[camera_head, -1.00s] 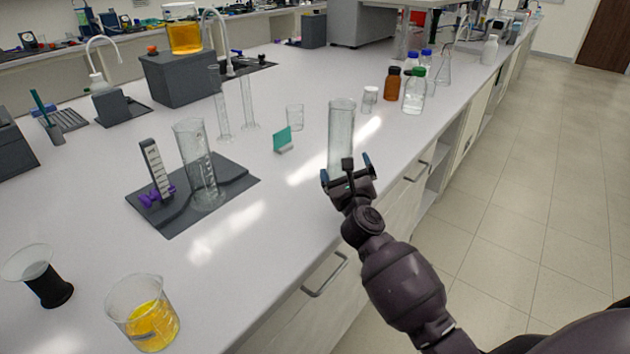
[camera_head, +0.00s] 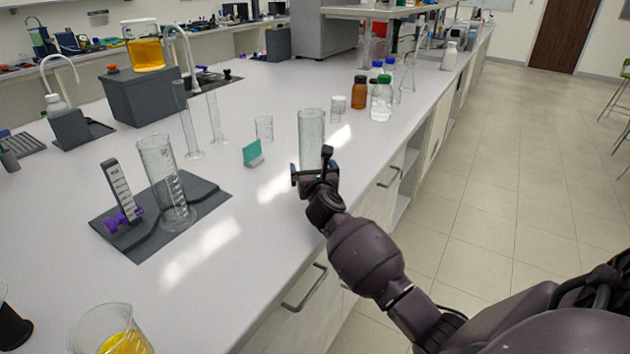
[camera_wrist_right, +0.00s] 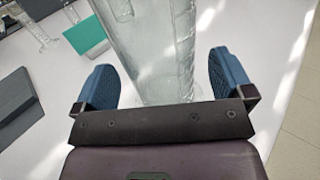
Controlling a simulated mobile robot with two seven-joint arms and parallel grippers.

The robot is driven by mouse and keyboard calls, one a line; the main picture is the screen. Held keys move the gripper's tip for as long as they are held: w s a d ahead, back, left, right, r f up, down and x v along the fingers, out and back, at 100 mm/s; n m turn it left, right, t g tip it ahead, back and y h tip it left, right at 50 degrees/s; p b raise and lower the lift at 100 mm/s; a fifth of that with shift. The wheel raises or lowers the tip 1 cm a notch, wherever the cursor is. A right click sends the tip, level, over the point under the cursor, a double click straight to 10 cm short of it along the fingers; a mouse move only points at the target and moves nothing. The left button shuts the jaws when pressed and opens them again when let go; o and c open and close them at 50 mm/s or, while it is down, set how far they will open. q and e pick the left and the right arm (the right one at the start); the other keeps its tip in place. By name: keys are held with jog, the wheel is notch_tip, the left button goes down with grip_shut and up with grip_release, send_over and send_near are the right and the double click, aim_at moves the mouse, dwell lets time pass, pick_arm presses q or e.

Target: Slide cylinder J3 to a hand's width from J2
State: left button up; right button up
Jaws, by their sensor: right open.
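A wide clear glass cylinder (camera_head: 311,132) stands upright near the bench's front edge. No J2 or J3 label is legible on any cylinder. My right gripper (camera_head: 316,174) is at the near side of this cylinder, low down. In the right wrist view the same cylinder (camera_wrist_right: 155,55) lies between the two blue fingers of the open gripper (camera_wrist_right: 167,85), with a visible gap to the right finger. A second wide cylinder (camera_head: 163,175) stands on a dark grey mat (camera_head: 205,203). Two slim cylinders (camera_head: 186,120) (camera_head: 215,118) stand behind. My left gripper is not in view.
A teal card (camera_head: 252,153) stands left of the near cylinder, with a small beaker (camera_head: 264,128) behind it. Bottles, one brown (camera_head: 359,93) and one green-capped (camera_head: 381,100), stand beyond. A purple-knobbed scale (camera_head: 120,190) is on the mat. Bare bench lies between mat and cylinder.

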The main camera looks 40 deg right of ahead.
jog(key=shift+x, duration=1.25)
jog(key=shift+s, duration=0.1)
jog(key=c, duration=1.2)
jog(key=shift+a, duration=0.15)
